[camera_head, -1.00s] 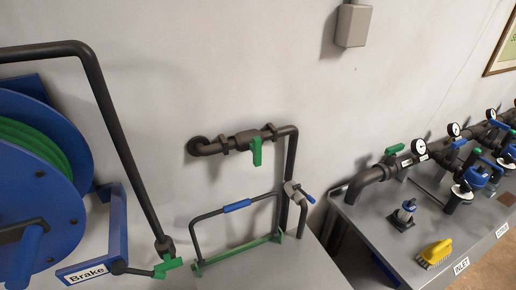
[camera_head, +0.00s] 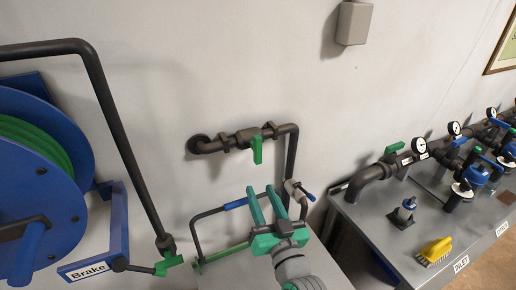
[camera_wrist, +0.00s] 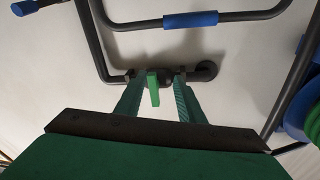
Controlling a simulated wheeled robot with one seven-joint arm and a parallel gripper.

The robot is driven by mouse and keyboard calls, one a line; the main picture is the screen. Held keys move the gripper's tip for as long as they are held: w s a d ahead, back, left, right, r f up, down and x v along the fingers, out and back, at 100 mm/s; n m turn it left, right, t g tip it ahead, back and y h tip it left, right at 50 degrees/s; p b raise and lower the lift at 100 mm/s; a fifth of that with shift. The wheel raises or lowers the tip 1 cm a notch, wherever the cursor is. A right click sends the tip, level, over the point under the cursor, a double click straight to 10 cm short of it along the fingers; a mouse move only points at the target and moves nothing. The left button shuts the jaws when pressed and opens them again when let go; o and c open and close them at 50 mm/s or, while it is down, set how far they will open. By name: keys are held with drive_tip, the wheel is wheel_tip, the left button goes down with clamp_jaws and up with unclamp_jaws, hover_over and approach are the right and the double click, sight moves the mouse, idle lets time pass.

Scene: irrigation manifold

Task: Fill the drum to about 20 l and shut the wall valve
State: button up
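The wall valve has a green lever (camera_head: 257,150) that hangs straight down from a dark pipe (camera_head: 215,146) on the wall. My gripper (camera_head: 262,190) is open, with its two green fingers pointing toward the wall just below the lever in the head view. In the wrist view the lever (camera_wrist: 153,88) shows between the open fingertips (camera_wrist: 154,76). I see no clear contact, and the remaining depth to the lever is hard to judge. I cannot make out a drum or a litre reading in these frames.
A blue hose reel (camera_head: 70,215) with green hose and a "Brake" label stands at left. A bent bar with a blue sleeve (camera_head: 236,203) and a small tap (camera_head: 297,190) lie below the valve. A bench (camera_head: 365,235) with pipes, gauges and a yellow brush (camera_head: 434,251) is at right.

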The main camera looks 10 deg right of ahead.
sight(259, 150)
drive_tip(key=d+r+n+g+y, duration=0.1)
drive_tip(key=d+r+n+y, duration=0.2)
drive_tip(key=r, duration=0.5)
drive_tip(key=shift+n+h, duration=0.5)
drive_tip(key=shift+n, duration=0.1)
drive_tip(key=w, duration=0.3)
drive_tip(key=w+a, duration=0.1)
drive_tip(key=w, duration=0.6)
drive_tip(key=shift+w+a+f, duration=0.1)
drive_tip(key=shift+w+a, duration=0.2)
drive_tip(key=shift+a, duration=0.05)
clamp_jaws()
